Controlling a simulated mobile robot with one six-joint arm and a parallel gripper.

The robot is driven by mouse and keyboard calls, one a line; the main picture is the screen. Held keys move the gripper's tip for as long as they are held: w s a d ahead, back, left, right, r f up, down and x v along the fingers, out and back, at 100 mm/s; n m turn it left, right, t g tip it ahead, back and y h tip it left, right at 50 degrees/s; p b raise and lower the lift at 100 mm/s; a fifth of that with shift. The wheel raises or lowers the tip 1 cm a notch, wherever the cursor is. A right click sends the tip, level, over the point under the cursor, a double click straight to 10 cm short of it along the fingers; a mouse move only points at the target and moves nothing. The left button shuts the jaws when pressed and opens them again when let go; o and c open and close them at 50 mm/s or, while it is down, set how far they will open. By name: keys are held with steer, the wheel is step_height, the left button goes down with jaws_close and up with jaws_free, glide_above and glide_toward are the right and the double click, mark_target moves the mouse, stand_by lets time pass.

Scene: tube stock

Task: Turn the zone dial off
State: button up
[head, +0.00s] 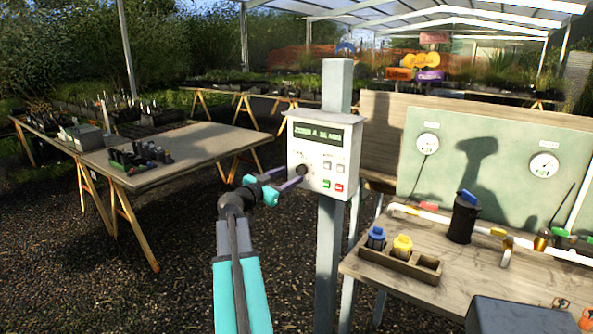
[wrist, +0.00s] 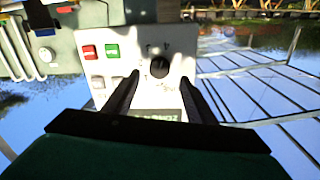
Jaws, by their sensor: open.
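The zone dial is a round black knob (wrist: 159,67) on the front of a white control box (head: 322,140). In the head view the dial (head: 302,170) sits at the lower left of the box, close to my fingers. My gripper (head: 286,178) is open and reaches toward the box from the left. In the wrist view the dial lies between and just beyond the two dark fingertips (wrist: 161,76), and the picture is upside down. I see no contact with the dial. Its pointer position is too small to tell.
The box has a dark display (head: 319,133) and a red button (head: 339,187) and a green button (head: 326,184) near the dial. A post (head: 330,260) carries the box. A wooden bench (head: 400,255) with bottles and pipes stands to the right. A plant table (head: 190,150) stands left.

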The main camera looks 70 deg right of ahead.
mark_target(299, 170)
steer(key=shift+p+x, duration=0.7)
steer(key=shift+x, duration=1.95)
steer(key=shift+c, duration=0.2)
steer(key=c, duration=1)
